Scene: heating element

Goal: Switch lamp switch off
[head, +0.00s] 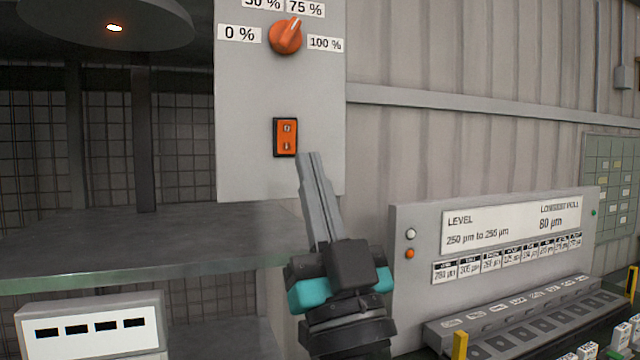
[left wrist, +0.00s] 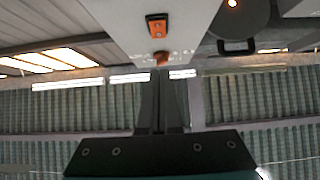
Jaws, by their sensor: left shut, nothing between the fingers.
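The orange lamp switch (head: 286,137) sits in a black frame on the grey control panel (head: 240,120), below the orange dial. It also shows in the left wrist view (left wrist: 157,26), ahead of the fingers. My left gripper (head: 307,156) is shut and empty. In the head view its fingertips appear just below and right of the switch; I cannot tell if they touch the panel. A lit lamp (head: 115,27) glows under the round hood at top left. My right gripper is not in view.
The orange dial (head: 285,36) with percent labels is above the switch. A grey display unit (head: 500,230) with labels stands to the right. A metal shelf (head: 120,240) extends left of the panel, with a white box (head: 90,328) below it.

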